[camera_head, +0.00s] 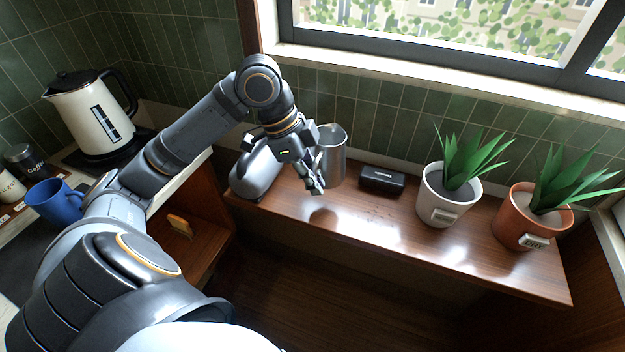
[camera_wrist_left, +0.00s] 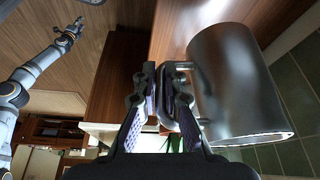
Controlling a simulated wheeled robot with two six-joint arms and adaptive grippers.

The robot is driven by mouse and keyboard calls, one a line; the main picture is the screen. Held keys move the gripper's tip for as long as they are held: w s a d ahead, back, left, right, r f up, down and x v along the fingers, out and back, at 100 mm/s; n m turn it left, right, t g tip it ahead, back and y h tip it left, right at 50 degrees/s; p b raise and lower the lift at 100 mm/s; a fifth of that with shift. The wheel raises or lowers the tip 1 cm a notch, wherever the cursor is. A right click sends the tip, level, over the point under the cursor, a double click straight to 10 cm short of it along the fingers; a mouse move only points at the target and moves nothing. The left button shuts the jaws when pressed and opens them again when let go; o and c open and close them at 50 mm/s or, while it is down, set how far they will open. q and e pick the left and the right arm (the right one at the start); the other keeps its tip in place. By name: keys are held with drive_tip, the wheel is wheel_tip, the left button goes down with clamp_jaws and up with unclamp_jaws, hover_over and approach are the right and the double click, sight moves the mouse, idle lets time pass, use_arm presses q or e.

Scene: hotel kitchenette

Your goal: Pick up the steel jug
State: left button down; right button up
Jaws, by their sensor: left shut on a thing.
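The steel jug (camera_head: 331,158) is a grey metal cylinder at the back of the wooden shelf, in front of the tiled wall. It looks upright and a little above the shelf, with a dark shadow below it. My left gripper (camera_head: 314,183) is at its near side. In the left wrist view the jug (camera_wrist_left: 238,85) fills the right side, and my left gripper (camera_wrist_left: 165,85) is shut on its handle. My right gripper (camera_wrist_left: 76,27) shows small at the upper left of the wrist view; its fingers are too small to judge.
On the wooden shelf (camera_head: 390,222) stand a grey metallic appliance (camera_head: 257,172), a black box (camera_head: 382,180), a white-potted plant (camera_head: 445,198) and a terracotta-potted plant (camera_head: 524,222). A cream kettle (camera_head: 92,112) and a blue mug (camera_head: 56,201) are on the left counter. The shelf's front middle is bare.

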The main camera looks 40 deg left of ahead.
use_arm(q)
drive_tip(key=s+d+r, duration=0.4)
drive_tip(key=s+d, duration=0.1)
drive_tip(key=s, duration=0.1)
drive_tip(key=shift+s+d, duration=0.35)
drive_tip(key=shift+s, duration=0.1)
idle(1.4)
